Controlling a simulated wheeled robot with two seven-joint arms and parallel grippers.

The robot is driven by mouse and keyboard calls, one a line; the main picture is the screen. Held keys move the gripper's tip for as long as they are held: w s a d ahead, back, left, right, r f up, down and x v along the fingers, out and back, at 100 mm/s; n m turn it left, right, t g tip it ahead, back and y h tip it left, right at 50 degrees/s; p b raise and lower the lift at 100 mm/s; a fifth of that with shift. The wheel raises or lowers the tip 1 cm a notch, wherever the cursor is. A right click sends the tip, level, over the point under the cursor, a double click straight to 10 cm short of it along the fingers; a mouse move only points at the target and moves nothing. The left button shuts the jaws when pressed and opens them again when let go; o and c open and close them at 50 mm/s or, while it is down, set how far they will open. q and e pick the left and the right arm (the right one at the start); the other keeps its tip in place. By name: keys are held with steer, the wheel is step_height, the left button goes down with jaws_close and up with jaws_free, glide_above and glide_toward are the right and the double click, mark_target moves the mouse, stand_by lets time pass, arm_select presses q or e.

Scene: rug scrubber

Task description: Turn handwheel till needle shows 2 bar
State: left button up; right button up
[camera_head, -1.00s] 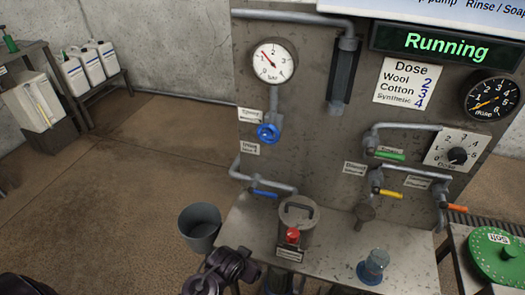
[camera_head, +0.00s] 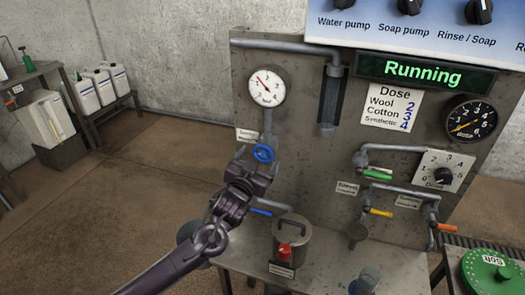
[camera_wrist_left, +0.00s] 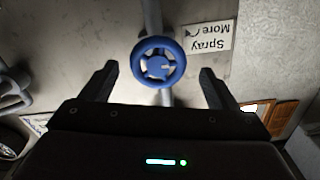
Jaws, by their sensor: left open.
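The blue handwheel (camera_head: 263,153) sits on a grey pipe below the white pressure gauge (camera_head: 266,86). The gauge's red needle points up and left, seemingly between 1 and 2; it is too small to read exactly. My left gripper (camera_head: 257,161) is open just in front of the handwheel, its fingers partly overlapping the wheel's lower edge in the head view. In the left wrist view the handwheel (camera_wrist_left: 158,61) shows between and beyond the two spread fingers, with visible gaps to both. My right gripper is not in view.
A "Spray More" label with a curved arrow (camera_wrist_left: 208,38) is beside the wheel. Below are a lidded pot (camera_head: 291,240) and a blue-handled valve (camera_head: 260,211) near my left arm. A black dose gauge (camera_head: 471,119) and dial are at right. Open floor lies left.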

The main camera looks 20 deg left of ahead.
mark_target(263, 154)
arm_select(q)
steer(key=shift+w+d+r, duration=0.1)
steer(key=shift+w+d, duration=0.05)
steer(key=shift+w, duration=0.45)
steer(key=shift+w+d+r, duration=0.1)
steer(key=shift+w, duration=0.5)
steer(key=shift+w+f+p, duration=0.25)
steer(key=shift+w+p, duration=0.05)
steer(key=shift+w, duration=0.4)
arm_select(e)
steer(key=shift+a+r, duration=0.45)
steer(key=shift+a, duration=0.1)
arm_select(q)
steer(key=shift+c, duration=0.4)
steer(key=c, duration=0.9)
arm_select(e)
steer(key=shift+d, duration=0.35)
